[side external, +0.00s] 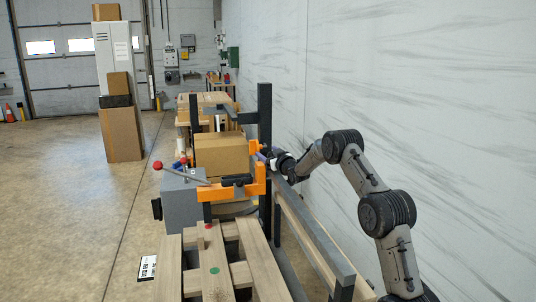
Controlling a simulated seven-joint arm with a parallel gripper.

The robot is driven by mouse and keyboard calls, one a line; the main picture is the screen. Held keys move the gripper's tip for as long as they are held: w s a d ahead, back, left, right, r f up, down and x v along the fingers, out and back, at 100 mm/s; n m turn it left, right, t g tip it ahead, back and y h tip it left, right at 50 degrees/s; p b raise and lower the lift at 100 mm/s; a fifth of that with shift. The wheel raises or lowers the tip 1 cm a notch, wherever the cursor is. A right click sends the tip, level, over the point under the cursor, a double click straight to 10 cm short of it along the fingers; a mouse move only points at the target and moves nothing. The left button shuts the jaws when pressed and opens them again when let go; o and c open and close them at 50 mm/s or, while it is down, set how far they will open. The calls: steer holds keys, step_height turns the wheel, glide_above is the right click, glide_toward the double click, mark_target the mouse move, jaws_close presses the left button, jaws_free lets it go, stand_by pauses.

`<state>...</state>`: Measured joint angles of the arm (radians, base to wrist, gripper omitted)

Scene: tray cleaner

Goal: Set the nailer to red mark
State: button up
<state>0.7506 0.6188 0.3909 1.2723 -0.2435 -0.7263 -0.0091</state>
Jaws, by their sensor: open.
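A red mark (208,226) is on the middle wooden plank in the foreground, with a green mark (214,270) nearer the camera on the same plank. An orange bracket with a black part, possibly the nailer (258,188), stands at the far end of the planks, beyond the red mark. I cannot tell for certain that it is the nailer. My gripper (267,156) is behind and above the bracket's right end, near the dark upright post. It is small and partly hidden there; I see nothing held in it.
A grey box (182,200) with a red-knobbed lever stands left of the bracket. A cardboard box (222,153) sits behind it. A dark post (265,110) and a long grey rail (318,235) flank the planks on the right.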

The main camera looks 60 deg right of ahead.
steer(key=v, duration=1.3)
steer(key=shift+s+a, duration=0.25)
steer(key=shift+s, duration=0.1)
steer(key=s+a+r+n+g+y, duration=0.1)
steer(key=s+a+r+g+y, duration=0.15)
steer(key=a, duration=0.95)
steer(key=s+a+r+n+g+y, duration=0.1)
steer(key=s+a+r+g+y, duration=0.2)
steer(key=a, duration=1)
steer(key=s+a+f+n+g+y, duration=0.1)
steer(key=s+a+f+g+y, duration=0.1)
steer(key=s+a, duration=0.5)
steer(key=s+a+f+n+g+y, duration=0.1)
steer(key=s+a, duration=0.7)
steer(key=s, duration=0.8)
steer(key=shift+f+n+g+y, duration=0.3)
steer(key=shift+f+g+y, duration=0.2)
steer(key=shift+y, duration=0.25)
